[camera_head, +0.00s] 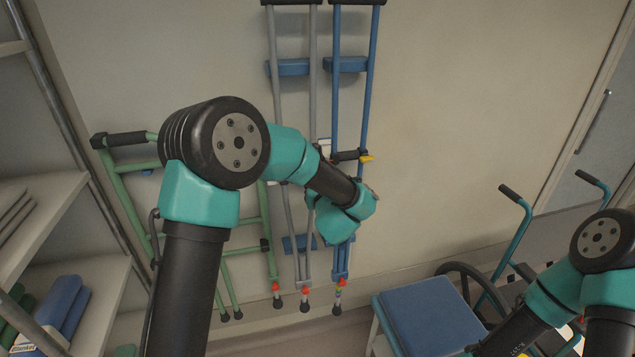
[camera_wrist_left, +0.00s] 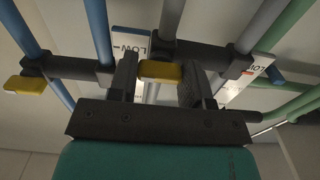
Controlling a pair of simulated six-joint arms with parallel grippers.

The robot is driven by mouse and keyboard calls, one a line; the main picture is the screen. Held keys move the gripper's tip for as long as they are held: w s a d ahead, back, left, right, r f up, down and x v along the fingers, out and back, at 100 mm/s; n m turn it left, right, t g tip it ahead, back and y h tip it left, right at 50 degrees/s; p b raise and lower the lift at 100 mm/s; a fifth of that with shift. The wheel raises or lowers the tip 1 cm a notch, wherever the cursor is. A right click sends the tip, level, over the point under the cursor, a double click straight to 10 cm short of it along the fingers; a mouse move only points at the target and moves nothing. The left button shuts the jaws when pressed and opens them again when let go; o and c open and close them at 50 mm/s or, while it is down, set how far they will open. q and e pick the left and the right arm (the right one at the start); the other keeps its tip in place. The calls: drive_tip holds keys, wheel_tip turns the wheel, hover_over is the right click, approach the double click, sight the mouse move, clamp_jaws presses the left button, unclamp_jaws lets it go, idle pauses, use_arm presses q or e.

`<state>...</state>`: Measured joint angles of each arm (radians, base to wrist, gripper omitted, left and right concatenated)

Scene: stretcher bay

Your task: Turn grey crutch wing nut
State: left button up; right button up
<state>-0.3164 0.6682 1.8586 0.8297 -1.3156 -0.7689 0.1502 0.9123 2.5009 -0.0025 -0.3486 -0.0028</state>
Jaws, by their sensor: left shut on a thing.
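The grey crutch (camera_head: 313,45) hangs on the wall, left of the blue crutch (camera_head: 336,45). In the left wrist view, the grey crutch's yellow wing nut (camera_wrist_left: 158,71) sits on its dark crossbar (camera_wrist_left: 205,54), with its wings lying across the picture. My left gripper (camera_wrist_left: 158,78) is shut on this wing nut, one finger at each end of it. In the head view, my left arm hides the nut and the fingertips. The blue crutch has its own yellow wing nut (camera_head: 367,158), also in the left wrist view (camera_wrist_left: 25,86). My right gripper is out of view.
White plates marked LOW (camera_wrist_left: 130,42) stand behind the crutches. A green walking frame (camera_head: 125,190) is left of the crutches, beside a shelf (camera_head: 70,215). A blue-seated stool (camera_head: 430,310) and a wheelchair (camera_head: 505,255) stand at right. The wall right of the crutches is clear.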

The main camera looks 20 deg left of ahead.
use_arm(q)
drive_tip(key=o, duration=0.9)
drive_tip(key=v, duration=1.7)
drive_tip(key=shift+s+d, duration=0.1)
drive_tip(key=shift+s, duration=0.15)
drive_tip(key=a+f+m+g+h, duration=0.2)
drive_tip(key=a+f+g+h, duration=0.15)
drive_tip(key=f, duration=0.75)
drive_tip(key=a+f+m+g+h, duration=0.25)
drive_tip(key=f+h, duration=0.25)
drive_tip(key=f, duration=0.7)
drive_tip(key=s+a+f+g+h, duration=0.1)
drive_tip(key=s+f+g, duration=0.2)
drive_tip(key=s+f, duration=0.2)
drive_tip(key=s+a+f+g+h, duration=0.2)
drive_tip(key=s+f+g, duration=0.1)
drive_tip(key=s+f, duration=0.2)
drive_tip(key=s+a+f+g+h, duration=0.1)
drive_tip(key=s+a+f+g, duration=0.1)
drive_tip(key=s+f, duration=0.3)
drive_tip(key=shift+s+a+f+n+g+h, duration=0.1)
drive_tip(key=shift+s+f+n+g+h, duration=0.1)
drive_tip(key=shift+s, duration=0.65)
drive_tip(key=shift+s+a+f+n+g+h, duration=0.1)
drive_tip(key=shift+s+g, duration=0.1)
drive_tip(key=shift+s, duration=0.65)
